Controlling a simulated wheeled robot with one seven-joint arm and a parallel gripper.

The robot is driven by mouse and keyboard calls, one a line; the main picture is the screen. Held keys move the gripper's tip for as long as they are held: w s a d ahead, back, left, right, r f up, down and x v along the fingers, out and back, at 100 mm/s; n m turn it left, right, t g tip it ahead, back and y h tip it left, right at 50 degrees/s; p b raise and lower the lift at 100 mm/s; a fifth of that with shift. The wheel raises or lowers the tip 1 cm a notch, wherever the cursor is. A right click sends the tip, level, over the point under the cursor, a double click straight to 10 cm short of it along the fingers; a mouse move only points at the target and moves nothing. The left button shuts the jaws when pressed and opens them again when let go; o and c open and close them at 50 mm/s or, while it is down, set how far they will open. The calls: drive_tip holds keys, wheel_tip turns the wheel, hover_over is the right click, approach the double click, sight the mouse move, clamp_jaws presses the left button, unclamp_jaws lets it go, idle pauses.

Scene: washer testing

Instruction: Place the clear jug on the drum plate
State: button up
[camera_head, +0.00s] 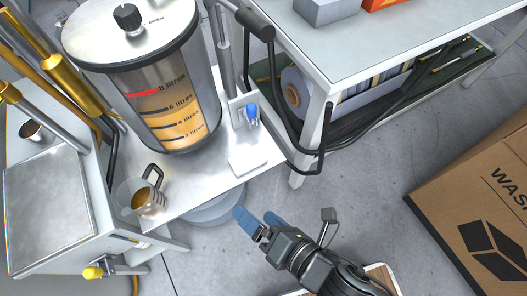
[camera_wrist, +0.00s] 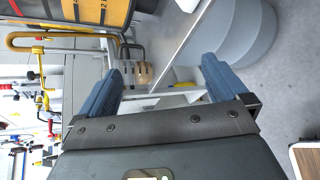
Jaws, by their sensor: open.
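The clear jug (camera_head: 150,204), with a black handle and amber liquid inside, stands on the steel shelf (camera_head: 190,186) in front of the tank. It also shows in the wrist view (camera_wrist: 145,74), framed between the fingers. My gripper (camera_head: 257,219) is open and empty, its blue fingers right of the jug and apart from it, near the shelf's front edge. In the wrist view the gripper (camera_wrist: 163,68) has its fingers wide apart. I cannot tell for sure which surface is the drum plate; a round grey drum-like top (camera_head: 218,208) shows partly under the shelf.
A tank (camera_head: 185,90) with litre marks stands behind the jug. A blue-topped tap (camera_head: 252,112) and white pad (camera_head: 257,160) are at the shelf's right. A square steel plate (camera_head: 48,205) lies left. A cardboard box (camera_head: 480,200) is at right.

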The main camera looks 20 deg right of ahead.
drive_tip(key=s+d+r+m+t+h, duration=0.1)
drive_tip(key=s+d+r+m+h, duration=0.2)
drive_tip(key=s+d+r+m, duration=0.4)
drive_tip(key=s+d+r+m+t+h, duration=0.2)
drive_tip(key=s+d+r+m, duration=0.6)
drive_tip(key=m, duration=1.4)
wheel_tip(320, 180, up, 3)
drive_tip(key=d+h, duration=0.1)
drive_tip(key=d, duration=0.1)
drive_tip(key=shift+s+d, duration=0.2)
drive_tip(key=shift+d, duration=0.2)
drive_tip(key=shift+a+f, duration=0.1)
